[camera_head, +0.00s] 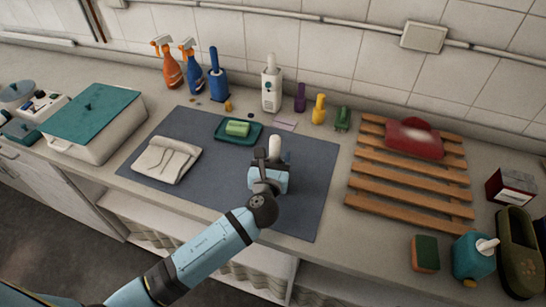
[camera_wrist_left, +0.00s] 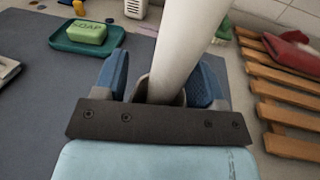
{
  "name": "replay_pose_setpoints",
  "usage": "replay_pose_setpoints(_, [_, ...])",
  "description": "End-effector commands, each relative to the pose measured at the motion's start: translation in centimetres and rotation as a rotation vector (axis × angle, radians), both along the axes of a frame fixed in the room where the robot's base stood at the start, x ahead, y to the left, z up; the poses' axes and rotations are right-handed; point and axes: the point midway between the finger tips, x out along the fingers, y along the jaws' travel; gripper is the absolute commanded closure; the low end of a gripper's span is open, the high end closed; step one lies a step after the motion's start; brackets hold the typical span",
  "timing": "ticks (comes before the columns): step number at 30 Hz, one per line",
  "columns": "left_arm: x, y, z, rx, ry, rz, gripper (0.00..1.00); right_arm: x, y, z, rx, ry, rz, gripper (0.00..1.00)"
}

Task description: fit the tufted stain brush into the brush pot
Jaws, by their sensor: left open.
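A white handle (camera_head: 274,146) stands up between the fingers of my left gripper (camera_head: 269,164), over the dark mat; I take it for the brush. In the left wrist view the handle (camera_wrist_left: 187,45) rises between the two blue finger pads of the gripper (camera_wrist_left: 168,82), which is open around it. A round greyish-brown rim shows at the handle's base; the lower part is hidden by the gripper. A white pot (camera_head: 271,93) with a light upright stem and a blue pot (camera_head: 217,88) with a blue handle stand by the wall. I cannot tell which is the brush pot.
The dark mat (camera_head: 215,185) also holds a folded cloth (camera_head: 167,160) and a green soap (camera_head: 237,128) in a teal dish. Spray bottles (camera_head: 172,68) and small bottles line the wall. A wooden rack (camera_head: 405,185) with a red item lies right. The mat's front is clear.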

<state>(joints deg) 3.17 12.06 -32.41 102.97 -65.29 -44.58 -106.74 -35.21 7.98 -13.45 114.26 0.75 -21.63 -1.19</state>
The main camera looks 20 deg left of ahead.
Motion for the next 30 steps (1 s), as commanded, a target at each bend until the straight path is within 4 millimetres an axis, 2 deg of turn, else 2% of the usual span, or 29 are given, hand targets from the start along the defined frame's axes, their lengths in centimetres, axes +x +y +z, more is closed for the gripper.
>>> replay_pose_setpoints(5, [-0.3,0.0,-0.3,0.001,0.005,0.0,0.35,0.0,0.0,-0.1,0.0,0.0,0.0,0.43])
replay_pose_setpoints(8, [-1.2,-0.2,-0.4,0.001,0.005,0.0,0.35,0.0,0.0,-0.2,0.0,0.0,0.0,0.43])
replay_pose_setpoints(21, [-10.5,-1.6,0.1,-0.001,0.004,-0.001,0.35,0.0,0.0,-1.3,0.0,0.0,0.0,0.43])
replay_pose_setpoints(25, [-12.4,-2.0,0.3,0.0,0.002,-0.001,0.35,0.0,0.0,-1.5,0.0,0.0,0.0,0.43])
replay_pose_setpoints(30, [-13.6,-2.1,0.5,0.0,0.0,0.0,0.35,0.0,0.0,-1.7,0.0,0.001,0.0,0.43])
